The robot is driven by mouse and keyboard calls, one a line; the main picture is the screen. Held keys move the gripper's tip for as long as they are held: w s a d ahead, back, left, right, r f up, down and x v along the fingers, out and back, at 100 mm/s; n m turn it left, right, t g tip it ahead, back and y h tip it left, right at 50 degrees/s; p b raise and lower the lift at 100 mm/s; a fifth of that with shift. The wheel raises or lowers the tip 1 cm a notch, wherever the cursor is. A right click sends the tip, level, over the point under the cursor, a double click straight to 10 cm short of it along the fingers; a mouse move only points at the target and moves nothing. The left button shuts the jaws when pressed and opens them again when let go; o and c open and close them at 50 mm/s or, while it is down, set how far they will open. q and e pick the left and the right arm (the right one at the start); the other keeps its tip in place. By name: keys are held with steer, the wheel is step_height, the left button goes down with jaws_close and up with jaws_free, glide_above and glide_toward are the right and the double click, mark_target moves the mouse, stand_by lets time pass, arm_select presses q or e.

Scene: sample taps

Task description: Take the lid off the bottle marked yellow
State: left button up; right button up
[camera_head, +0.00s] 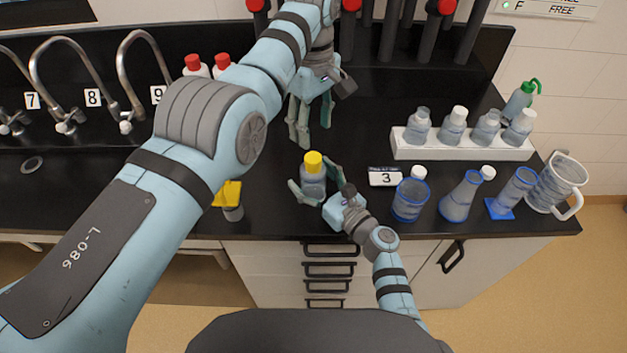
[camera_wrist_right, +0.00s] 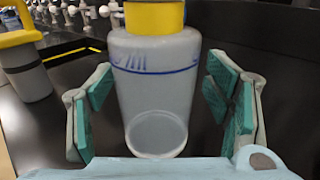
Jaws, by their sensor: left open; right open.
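The bottle (camera_head: 313,185) stands upright near the front of the black counter and wears a yellow lid (camera_head: 313,162). In the right wrist view its clear body (camera_wrist_right: 155,90) has a blue band with marks, and only the lower part of the yellow lid (camera_wrist_right: 155,17) shows. My right gripper (camera_head: 314,180) is open with its fingers on either side of the bottle; in the wrist view (camera_wrist_right: 160,110) gaps show between fingers and body. My left gripper (camera_head: 314,132) is open and empty, fingers pointing down, above and behind the bottle.
A grey container with a yellow top (camera_head: 228,193) stands to the left, partly behind my left arm. A white rack (camera_head: 460,149) holds several bottles behind.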

mark_target(313, 157)
arm_select(q)
steer(key=shift+s+r, duration=0.2)
steer(key=shift+s, duration=0.25)
arm_select(e)
steer(key=shift+s+r, duration=0.2)
steer(key=shift+s, duration=0.1)
steer(key=shift+c, duration=0.2)
arm_select(q)
steer(key=shift+w, duration=0.1)
arm_select(e)
steer(key=shift+w+f, duration=0.1)
jaws_close()
arm_select(q)
steer(key=m, duration=0.7)
steer(key=shift+m, duration=0.4)
steer(key=m, duration=1.3)
steer(key=shift+m, duration=0.4)
steer(key=m, duration=1.2)
steer(key=shift+m, duration=0.4)
steer(key=m, duration=0.5)
steer(key=shift+a, duration=0.1)
steer(key=shift+f+m, duration=0.2)
steer(key=shift+m, duration=0.2)
step_height(313, 157, down, 8)
steer(key=shift+r, duration=0.15)
